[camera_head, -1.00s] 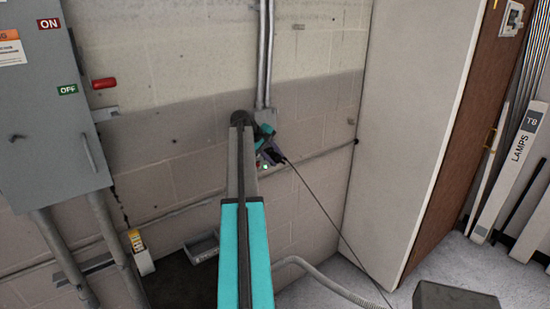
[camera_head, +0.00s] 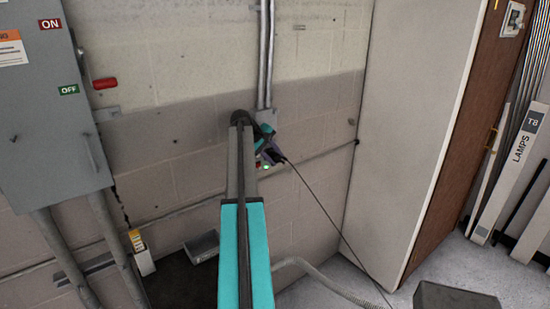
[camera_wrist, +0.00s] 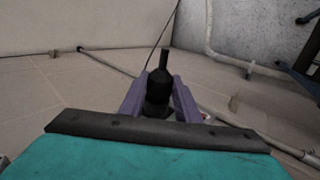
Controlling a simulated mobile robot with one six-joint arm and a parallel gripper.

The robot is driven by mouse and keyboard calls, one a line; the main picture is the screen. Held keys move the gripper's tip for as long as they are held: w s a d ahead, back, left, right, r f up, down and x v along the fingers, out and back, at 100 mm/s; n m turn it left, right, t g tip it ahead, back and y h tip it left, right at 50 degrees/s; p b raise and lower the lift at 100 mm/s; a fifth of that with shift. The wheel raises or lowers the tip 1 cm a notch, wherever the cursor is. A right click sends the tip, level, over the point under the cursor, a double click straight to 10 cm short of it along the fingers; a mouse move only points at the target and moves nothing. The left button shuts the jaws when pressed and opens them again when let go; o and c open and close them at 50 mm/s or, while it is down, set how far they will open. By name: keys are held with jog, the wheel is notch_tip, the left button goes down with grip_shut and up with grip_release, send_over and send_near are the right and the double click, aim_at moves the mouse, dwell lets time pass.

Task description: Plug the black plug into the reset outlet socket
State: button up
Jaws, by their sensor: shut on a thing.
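My gripper (camera_wrist: 159,95) is shut on the black plug (camera_wrist: 160,80), which stands between its two purple fingers in the wrist view. The plug's cord rises from its narrow end. In the head view my gripper (camera_head: 270,154) is close to the wall at the lower end of the conduit, and the cord runs from it down to the right. A grey outlet box (camera_head: 269,117) shows partly behind my arm, with a small green light (camera_head: 266,167) below the gripper. The socket openings are hidden, so I cannot tell whether the plug touches or enters the socket.
A grey switch cabinet (camera_head: 40,120) with a red handle (camera_head: 105,83) is at left. A tall white cabinet (camera_head: 408,130) stands at right. A grey tray (camera_head: 202,246) is low by the wall. A dark box (camera_head: 455,298) is at the lower right.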

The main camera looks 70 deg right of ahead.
aim_at(282, 162)
jog(key=shift+w+d, duration=0.2)
jog(key=shift+w, duration=0.15)
dwell(0.6)
jog(key=o, duration=1.1)
jog(key=shift+o, duration=0.2)
jog(key=shift+s+a, duration=0.15)
jog(key=shift+s+a, duration=0.65)
jog(key=shift+s, duration=0.35)
jog(key=shift+s+a, duration=0.6)
jog(key=shift+s, duration=0.4)
jog(key=b+v, duration=0.4)
jog(key=v, duration=0.9)
jog(key=shift+a+r, duration=0.25)
jog(key=shift+r, duration=0.05)
jog(key=shift+w, duration=0.15)
